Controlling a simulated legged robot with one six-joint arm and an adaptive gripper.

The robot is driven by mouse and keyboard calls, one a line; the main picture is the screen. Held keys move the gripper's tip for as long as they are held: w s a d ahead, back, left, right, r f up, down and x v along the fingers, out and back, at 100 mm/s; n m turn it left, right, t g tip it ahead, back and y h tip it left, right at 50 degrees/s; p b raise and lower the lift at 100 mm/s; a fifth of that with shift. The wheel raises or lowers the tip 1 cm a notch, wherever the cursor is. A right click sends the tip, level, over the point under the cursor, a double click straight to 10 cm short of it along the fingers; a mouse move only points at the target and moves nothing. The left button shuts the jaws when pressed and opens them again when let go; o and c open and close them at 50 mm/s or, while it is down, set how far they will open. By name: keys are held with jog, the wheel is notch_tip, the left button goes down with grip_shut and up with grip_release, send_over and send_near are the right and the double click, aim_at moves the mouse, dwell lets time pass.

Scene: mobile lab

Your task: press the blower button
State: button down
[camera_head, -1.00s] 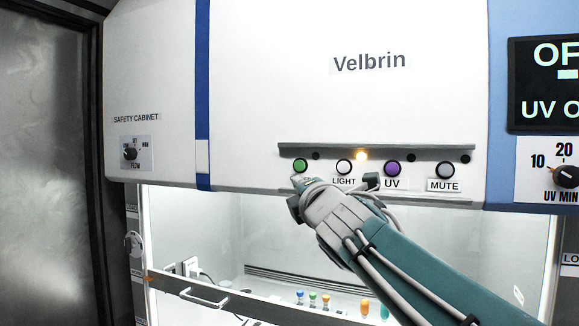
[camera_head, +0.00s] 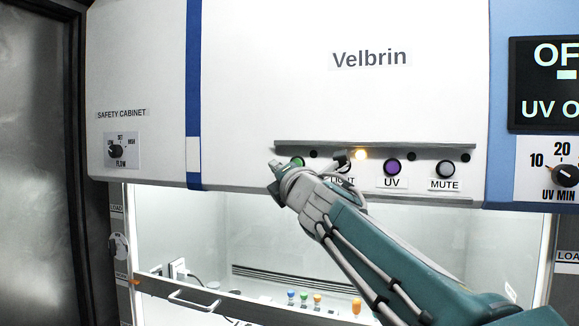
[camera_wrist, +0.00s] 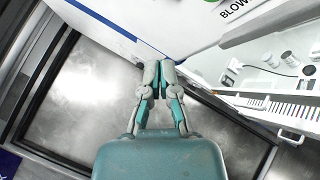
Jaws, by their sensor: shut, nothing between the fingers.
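The green button (camera_head: 298,162) sits at the left end of the button row in the head view, partly covered by my gripper. A label starting "BLOW" (camera_wrist: 236,9) shows at the top edge of the wrist view, cut off by the frame; in the head view my gripper hides it. My gripper (camera_head: 275,168) is in front of the panel, its tip just left of and slightly below the green button. In the wrist view my gripper (camera_wrist: 160,66) has its fingertips together with nothing between them. I cannot tell whether it touches the panel.
The purple UV button (camera_head: 392,167) and the MUTE button (camera_head: 446,169) lie to the right. The LIGHT button is mostly covered by my arm. A flow knob (camera_head: 116,150) is at far left. The glass front with a handle (camera_head: 194,301) is below.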

jog(key=w+d, duration=0.1)
jog(key=w, duration=0.1)
jog(key=w+d, duration=0.2)
jog(key=shift+w+d+r, duration=0.1)
jog(key=shift+w+d, duration=0.1)
jog(key=shift+w, duration=0.15)
dwell(0.4)
jog(key=shift+a, duration=0.3)
jog(key=shift+d, duration=0.15)
dwell(0.3)
jog(key=shift+w+d, duration=0.1)
jog(key=shift+w, duration=0.25)
